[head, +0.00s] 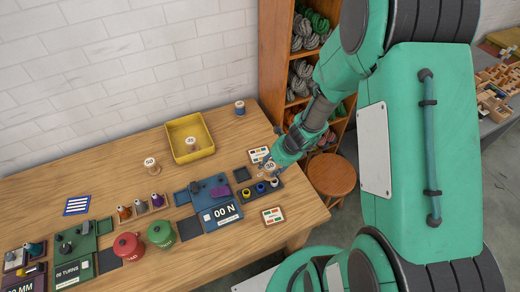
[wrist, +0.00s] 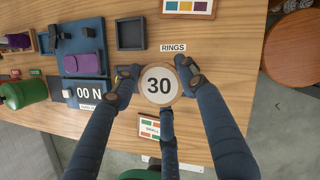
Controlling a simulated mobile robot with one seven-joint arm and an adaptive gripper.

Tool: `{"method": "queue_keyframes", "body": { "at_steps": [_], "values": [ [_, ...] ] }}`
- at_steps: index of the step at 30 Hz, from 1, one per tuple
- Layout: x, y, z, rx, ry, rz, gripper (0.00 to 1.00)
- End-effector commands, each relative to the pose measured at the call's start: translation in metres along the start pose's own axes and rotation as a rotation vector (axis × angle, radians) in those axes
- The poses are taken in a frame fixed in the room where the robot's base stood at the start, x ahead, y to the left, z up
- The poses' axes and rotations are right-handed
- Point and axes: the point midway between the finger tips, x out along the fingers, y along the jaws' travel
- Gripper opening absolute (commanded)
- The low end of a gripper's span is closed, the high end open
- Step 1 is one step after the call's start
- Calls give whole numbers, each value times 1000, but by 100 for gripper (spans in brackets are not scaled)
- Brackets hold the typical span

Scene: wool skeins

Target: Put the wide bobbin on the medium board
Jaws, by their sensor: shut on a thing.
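A round wooden bobbin marked 30 (wrist: 159,85) has a pale top and a wooden rim. My gripper (wrist: 157,76) is shut on it, with fingers on both sides, and it also shows in the head view (head: 270,166). It appears held above the dark rings holder (head: 276,194). A bobbin marked 50 (head: 150,162) stands on the table, and another numbered bobbin (head: 191,143) is in the yellow tray. Larger boards are the blue one marked 00 N (head: 221,213) and the green one marked 00 TURNS (head: 77,269). No board is labelled medium, so I cannot tell which it is.
The yellow tray (head: 203,128) stands at the back of the table (head: 110,185). A red canister (head: 128,248) and a green canister (head: 161,235) stand near the front. A blue spool (head: 240,107) is at the back right. A stool (head: 332,174) stands beyond the table's right edge.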

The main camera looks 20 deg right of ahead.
Motion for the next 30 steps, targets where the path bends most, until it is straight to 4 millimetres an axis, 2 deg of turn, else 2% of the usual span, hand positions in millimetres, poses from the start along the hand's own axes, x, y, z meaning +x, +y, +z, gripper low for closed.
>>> {"method": "queue_keyframes", "body": {
  "at_steps": [30],
  "values": [
    [49, -104, 80, -1, 0, 0, 18]
  ]
}}
